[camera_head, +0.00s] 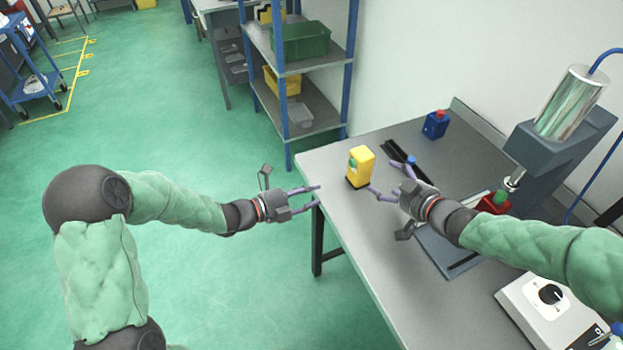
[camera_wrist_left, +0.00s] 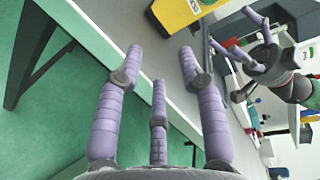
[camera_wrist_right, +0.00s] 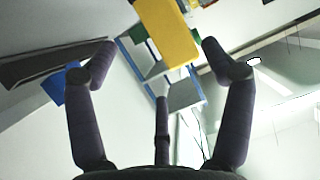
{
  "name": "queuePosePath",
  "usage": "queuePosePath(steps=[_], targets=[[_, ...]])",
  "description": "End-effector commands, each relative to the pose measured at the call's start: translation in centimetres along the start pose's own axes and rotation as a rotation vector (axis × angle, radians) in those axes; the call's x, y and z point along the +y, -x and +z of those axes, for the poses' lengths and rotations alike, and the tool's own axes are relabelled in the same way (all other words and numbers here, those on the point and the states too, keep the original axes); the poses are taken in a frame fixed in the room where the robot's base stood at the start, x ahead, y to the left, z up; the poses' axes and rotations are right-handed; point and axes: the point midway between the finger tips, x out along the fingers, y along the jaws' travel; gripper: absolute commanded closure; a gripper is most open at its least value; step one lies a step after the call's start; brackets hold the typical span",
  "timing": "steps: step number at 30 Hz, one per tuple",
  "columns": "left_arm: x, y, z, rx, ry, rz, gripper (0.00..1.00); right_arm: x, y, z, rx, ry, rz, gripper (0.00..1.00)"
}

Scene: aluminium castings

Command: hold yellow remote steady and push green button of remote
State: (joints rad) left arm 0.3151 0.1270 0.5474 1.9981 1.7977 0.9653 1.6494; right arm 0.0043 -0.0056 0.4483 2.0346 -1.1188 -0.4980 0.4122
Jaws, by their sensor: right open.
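The yellow remote (camera_head: 360,166) stands upright on the grey table near its far left corner, with a dark base and a green patch on its front face. It also shows at the top of the left wrist view (camera_wrist_left: 176,12) and of the right wrist view (camera_wrist_right: 168,38). My left gripper (camera_head: 318,196) is open and empty at the table's left edge, apart from the remote. My right gripper (camera_head: 372,190) is open just right of the remote, fingers toward it; in its wrist view the remote shows between and beyond the fingertips. Contact is not visible.
A blue box with a red button (camera_head: 435,124) stands at the table's back. A press with a metal cylinder (camera_head: 571,102) stands at the right, and a white device with a black knob (camera_head: 550,300) at the front right. The table (camera_head: 375,265) is bare in front of the remote.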

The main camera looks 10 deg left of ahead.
Motion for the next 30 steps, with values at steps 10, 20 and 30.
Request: queuePosePath(steps=[10,20,30], targets=[[-5.5,0.1,1.0,-0.005,0.045,-0.186,0.61,0.0,-0.5,0.0,-0.001,0.000,-0.001,0.18],[-5.5,0.1,1.0,-0.005,0.044,-0.186,0.61,-0.1,-5.1,0.1,-0.002,0.001,-0.004,0.18],[-5.4,0.1,1.0,-0.005,0.043,-0.185,0.61,0.0,-9.8,0.0,-0.001,0.000,-0.001,0.18]])
